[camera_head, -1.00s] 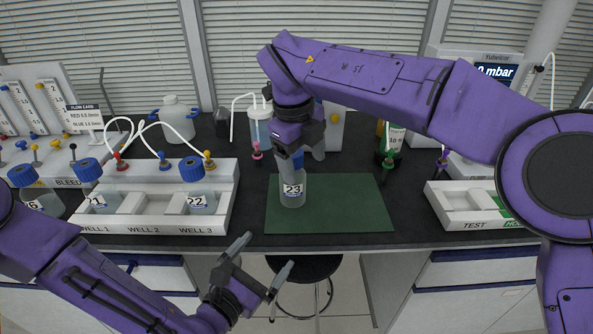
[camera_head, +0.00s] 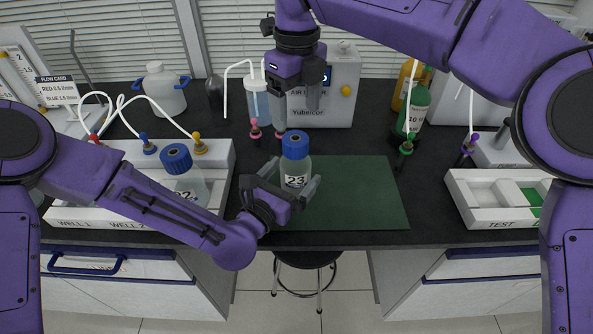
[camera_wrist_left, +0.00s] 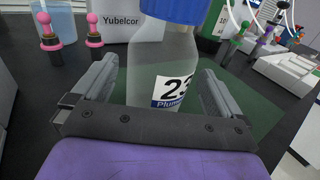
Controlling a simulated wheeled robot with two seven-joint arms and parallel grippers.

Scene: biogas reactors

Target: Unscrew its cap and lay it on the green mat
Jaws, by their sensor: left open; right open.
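Bottle 23 (camera_head: 295,172) stands upright at the left part of the green mat (camera_head: 355,195), its blue cap (camera_head: 295,145) on top. My left gripper (camera_head: 291,183) is open, with its fingers on either side of the bottle body. In the left wrist view the bottle (camera_wrist_left: 160,75) stands between the two fingers, with gaps visible, and the lower edge of its blue cap (camera_wrist_left: 176,8) shows at the top. My right gripper (camera_head: 296,115) is open and empty, raised above and behind the cap, apart from it.
A white well rack (camera_head: 222,165) with bottle 22 (camera_head: 186,182) is at the left, partly behind my left arm. A white TEST tray (camera_head: 478,210) is at the right. Pink-topped fittings (camera_head: 255,130) and a Yubelcor box (camera_head: 335,95) stand behind. The mat's right part is clear.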

